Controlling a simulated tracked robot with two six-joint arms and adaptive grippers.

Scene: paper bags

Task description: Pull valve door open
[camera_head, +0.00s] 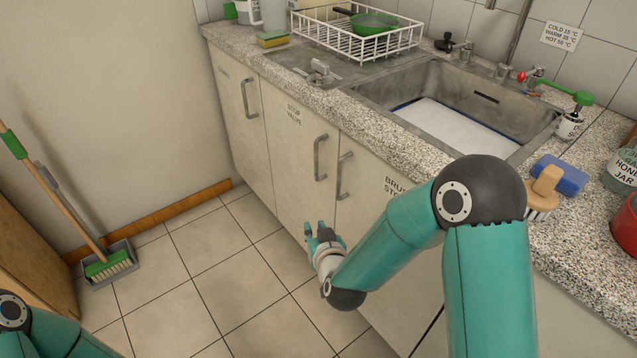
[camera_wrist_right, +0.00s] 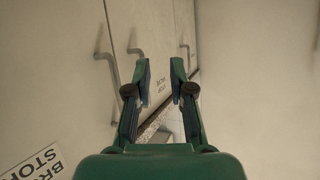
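The valve door (camera_head: 295,185) is the cream cabinet door labelled "STOP VALVE", under the counter in the head view. It looks shut, flush with its neighbours. Its grey bar handle (camera_head: 319,158) stands upright near the door's upper right edge. My right gripper (camera_head: 322,236) is open and empty, below this handle and in front of the lower part of the doors. In the right wrist view, my right gripper (camera_wrist_right: 160,72) shows two spread fingers with nothing between them, and bar handles lie beyond. My left gripper is out of view; only my left arm shows at bottom left.
The brush-store door's handle (camera_head: 343,175) is close beside the valve door's handle. Another cabinet door handle (camera_head: 249,98) is further left. The granite counter (camera_head: 390,150) overhangs the doors. A broom and dustpan (camera_head: 110,262) stand by the left wall. The tiled floor between is clear.

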